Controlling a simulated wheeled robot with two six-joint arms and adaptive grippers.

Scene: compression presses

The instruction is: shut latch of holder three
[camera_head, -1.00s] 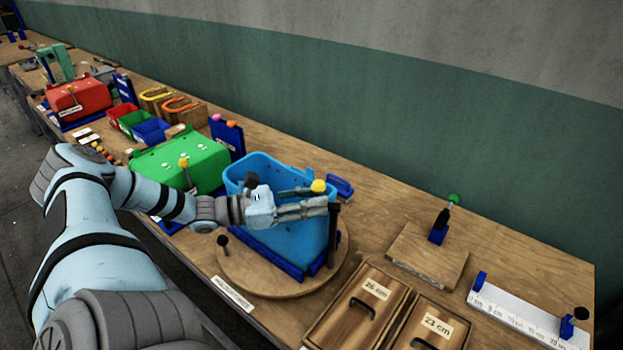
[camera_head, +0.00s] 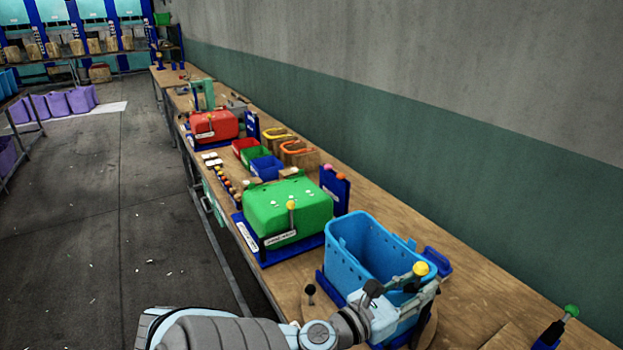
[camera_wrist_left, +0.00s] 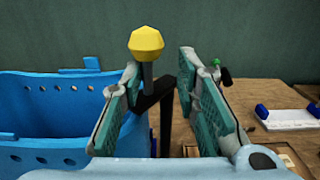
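My left gripper (camera_head: 428,292) is at this latch. In the left wrist view, the fingers (camera_wrist_left: 165,115) stand apart. The yellow knob (camera_wrist_left: 146,42) rises beside the left finger, and a dark latch arm and post (camera_wrist_left: 163,100) show between the fingers. I cannot tell whether a finger touches the stem. My right gripper is not in view.
A green-knobbed stand (camera_head: 555,328) is at the lower right. The floor left of the bench is clear nearby.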

